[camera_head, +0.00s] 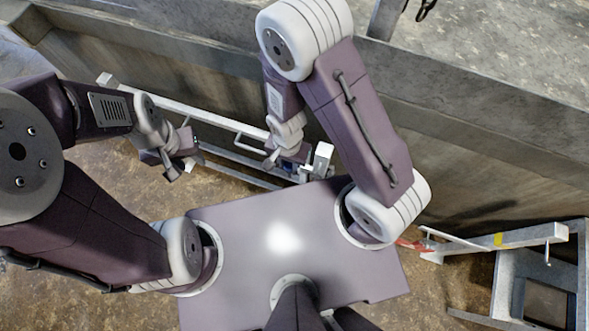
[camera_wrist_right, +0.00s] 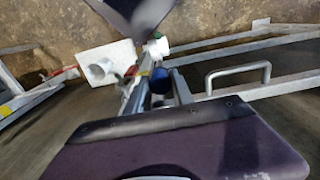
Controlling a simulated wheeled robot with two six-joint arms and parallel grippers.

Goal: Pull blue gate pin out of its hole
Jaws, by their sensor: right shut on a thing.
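The right gripper is shut on the pin. The pin's shaft and its hole are hidden, so I cannot tell how deep it sits. My left gripper (camera_head: 174,162) is near the gate's left part, apart from the pin; its jaw opening is unclear.
A concrete wall (camera_head: 440,95) runs behind the gate. A handle (camera_wrist_right: 238,75) stands on the gate frame right of the pin. A metal stand (camera_head: 540,270) with a yellow-marked bar is at the right. Bare ground (camera_head: 110,190) lies left of my base.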

